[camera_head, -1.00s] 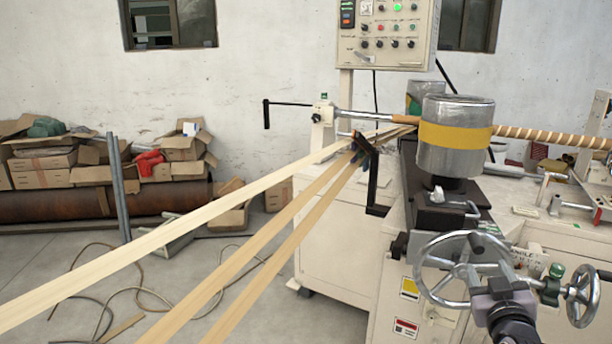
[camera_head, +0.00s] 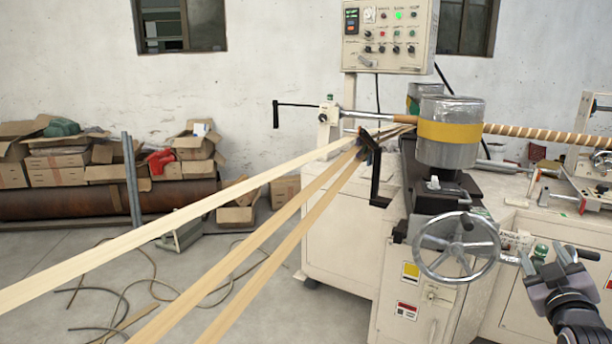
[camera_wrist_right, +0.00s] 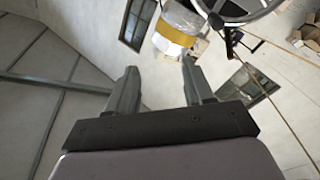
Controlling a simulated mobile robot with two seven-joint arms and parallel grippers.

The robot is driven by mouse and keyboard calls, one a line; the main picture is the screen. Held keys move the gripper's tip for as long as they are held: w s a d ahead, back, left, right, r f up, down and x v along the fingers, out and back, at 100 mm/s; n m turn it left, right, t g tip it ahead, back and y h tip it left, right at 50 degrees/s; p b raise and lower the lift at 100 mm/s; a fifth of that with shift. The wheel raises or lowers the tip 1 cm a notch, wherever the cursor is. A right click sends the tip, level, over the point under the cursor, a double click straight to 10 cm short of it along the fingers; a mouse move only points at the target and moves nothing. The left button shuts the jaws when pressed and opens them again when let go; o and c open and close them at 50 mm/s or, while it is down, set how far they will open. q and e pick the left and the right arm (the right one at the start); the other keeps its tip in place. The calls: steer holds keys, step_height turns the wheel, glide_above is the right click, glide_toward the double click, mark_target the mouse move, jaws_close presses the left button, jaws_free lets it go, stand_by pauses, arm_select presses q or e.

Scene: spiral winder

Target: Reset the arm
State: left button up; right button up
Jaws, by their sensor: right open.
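My right gripper (camera_head: 552,262) is at the lower right of the head view, to the right of the large handwheel (camera_head: 457,247) and apart from it. It overlaps the place where the smaller handwheel stands, which it hides. In the right wrist view the two fingers of my right gripper (camera_wrist_right: 157,85) stand apart with nothing between them. The wrapped drum with a yellow band (camera_wrist_right: 178,27) and part of the large handwheel (camera_wrist_right: 236,8) show beyond the fingers. My left gripper is in neither view.
The winder's white cabinet (camera_head: 338,240) fills the middle right. A control panel (camera_head: 390,28) stands above it. Paper strips (camera_head: 200,212) run from the lower left to the winder. Cardboard boxes (camera_head: 57,166) and a brown roll (camera_head: 60,204) lie by the wall. Hoses lie on the floor.

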steer(key=s+d+r+n+t+h, duration=0.1)
steer(key=s+d+r+n, duration=0.25)
steer(key=d+r, duration=0.65)
steer(key=s+a+f+n+g+y, duration=0.15)
steer(key=s+a+f, duration=0.35)
steer(key=f, duration=0.6)
steer(key=s+a+f+g+y, duration=0.25)
steer(key=a+f, duration=0.45)
steer(key=f, duration=0.4)
steer(key=s+a+f+g+y, duration=0.25)
steer(key=a+f, duration=0.35)
steer(key=f, duration=0.4)
steer(key=s+a+f+g+y, duration=0.1)
steer(key=s+a+f, duration=0.35)
steer(key=s, duration=0.25)
steer(key=s+a+f+g+y, duration=0.2)
steer(key=s+a+f, duration=0.2)
steer(key=s+f, duration=0.25)
steer(key=a+r+m+p, duration=0.1)
steer(key=a+m, duration=0.1)
steer(key=a, duration=0.2)
steer(key=a+r+m+t+p, duration=0.1)
steer(key=a+r+m, duration=0.1)
steer(key=a, duration=0.3)
steer(key=shift+w+r+m, duration=0.25)
steer(key=shift+r+m, duration=0.05)
steer(key=shift+m, duration=0.5)
steer(key=shift+d, duration=0.1)
steer(key=shift+c, duration=0.3)
